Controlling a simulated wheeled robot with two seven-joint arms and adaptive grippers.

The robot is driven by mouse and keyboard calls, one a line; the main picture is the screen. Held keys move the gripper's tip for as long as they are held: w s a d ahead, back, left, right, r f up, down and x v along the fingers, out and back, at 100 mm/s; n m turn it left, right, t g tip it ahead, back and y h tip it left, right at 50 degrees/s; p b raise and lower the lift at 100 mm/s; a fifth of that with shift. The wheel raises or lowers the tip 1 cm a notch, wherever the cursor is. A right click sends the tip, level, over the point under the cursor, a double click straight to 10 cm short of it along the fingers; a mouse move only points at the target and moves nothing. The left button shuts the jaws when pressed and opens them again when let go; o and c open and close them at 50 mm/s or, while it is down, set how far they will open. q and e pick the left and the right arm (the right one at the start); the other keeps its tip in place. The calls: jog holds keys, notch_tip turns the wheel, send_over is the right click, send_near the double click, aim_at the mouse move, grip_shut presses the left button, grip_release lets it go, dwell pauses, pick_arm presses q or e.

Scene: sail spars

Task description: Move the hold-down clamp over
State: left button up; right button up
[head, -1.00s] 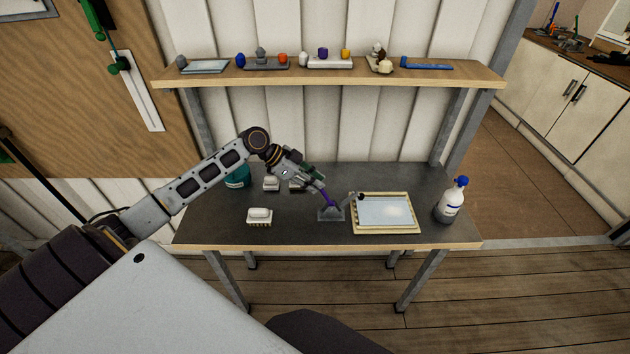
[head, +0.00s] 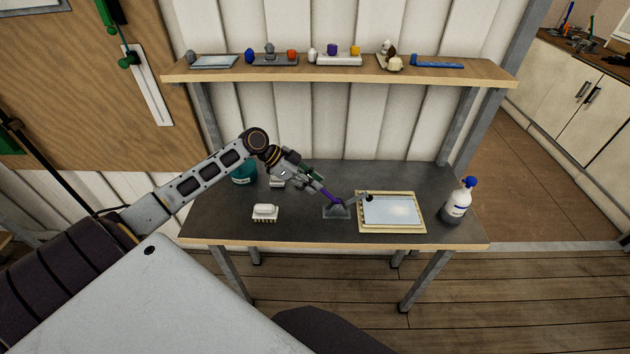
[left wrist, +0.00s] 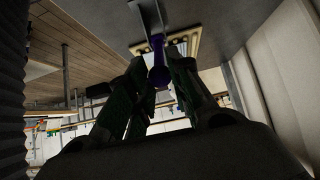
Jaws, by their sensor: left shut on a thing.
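The hold-down clamp has a grey base (head: 337,212) on the dark bench, just left of a framed pale panel (head: 391,211). Its arm reaches right, with a black tip (head: 369,198) at the panel's upper left edge. Its purple handle (head: 331,196) slants up and left into my left gripper (head: 320,188). That gripper is shut on the handle. In the left wrist view the purple handle (left wrist: 158,62) lies between the fingers of my left gripper (left wrist: 160,70). I cannot tell whether the black tip touches the panel. My right gripper is not in view.
A white-topped brush (head: 265,212) lies on the bench at left, with another white block (head: 277,183) and a teal container (head: 243,172) behind. A white bottle with a blue cap (head: 457,203) stands right of the panel. A loaded wooden shelf (head: 350,74) hangs above the bench.

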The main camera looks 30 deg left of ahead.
pick_arm(q)
jog(key=shift+s+a+f, duration=0.15)
jog(key=shift+a+f, duration=0.15)
jog(key=shift+f, duration=0.05)
dwell(0.3)
jog(key=shift+s+a+f+b, duration=0.25)
jog(key=shift+a+f, duration=0.15)
jog(key=shift+f, duration=0.2)
jog(key=shift+s+a+f+b, duration=0.15)
jog(key=shift+s+a+f, duration=0.1)
jog(key=shift+a+f, duration=0.25)
jog(key=shift+d, duration=0.1)
jog(key=shift+f, duration=0.15)
jog(key=shift+s+a+f+b, duration=0.1)
jog(key=shift+a+f+b, duration=0.1)
jog(key=shift+f, duration=0.3)
jog(key=shift+s+a+f+b, duration=0.15)
jog(key=shift+f+b, duration=0.1)
jog(key=shift+f, duration=0.3)
jog(key=shift+s+a+f+b, duration=0.1)
jog(key=shift+a+f+b, duration=0.1)
jog(key=shift+f, duration=0.3)
jog(key=shift+s+a+f+b, duration=0.1)
jog(key=shift+f+b, duration=0.4)
jog(key=shift+f, duration=0.5)
